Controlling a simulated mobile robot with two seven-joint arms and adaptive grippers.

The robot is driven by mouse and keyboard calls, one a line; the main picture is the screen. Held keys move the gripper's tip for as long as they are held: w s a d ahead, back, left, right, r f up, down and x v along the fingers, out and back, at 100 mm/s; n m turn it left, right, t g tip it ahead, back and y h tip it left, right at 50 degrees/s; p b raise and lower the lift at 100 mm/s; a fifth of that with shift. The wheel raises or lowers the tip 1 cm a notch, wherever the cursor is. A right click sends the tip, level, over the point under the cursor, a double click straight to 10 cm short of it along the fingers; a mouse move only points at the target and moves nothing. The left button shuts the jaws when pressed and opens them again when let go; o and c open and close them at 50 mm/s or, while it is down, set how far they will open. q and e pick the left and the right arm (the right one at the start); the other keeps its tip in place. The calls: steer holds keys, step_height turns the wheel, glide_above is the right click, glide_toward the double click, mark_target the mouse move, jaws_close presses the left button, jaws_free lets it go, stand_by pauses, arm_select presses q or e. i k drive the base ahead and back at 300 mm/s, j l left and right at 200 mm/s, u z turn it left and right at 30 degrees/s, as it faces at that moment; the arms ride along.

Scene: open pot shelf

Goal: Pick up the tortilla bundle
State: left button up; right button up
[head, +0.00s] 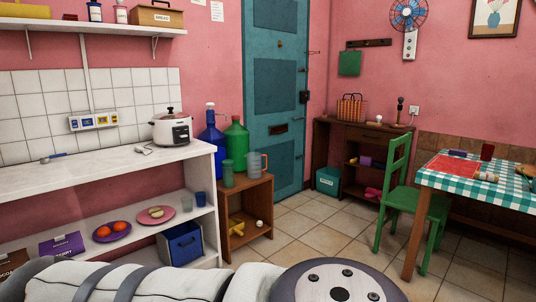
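I cannot make out a tortilla bundle for certain. A small pale roll-like thing (486,177) lies on the checkered table at the right, too small to identify. Small tan items (157,211) sit on a pink plate on the lower shelf at the left, also unclear. Neither gripper is in view. A large grey and white part of my own arm fills the bottom edge and hides what lies behind it.
A white shelf unit (100,176) at the left bears a rice cooker (171,131) and a blue bin (182,244). A green chair (415,204) stands beside the checkered table (455,182). The tiled floor (320,232) is open between shelf and chair.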

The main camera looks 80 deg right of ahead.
mark_target(481, 175)
steer(key=z, duration=4.05)
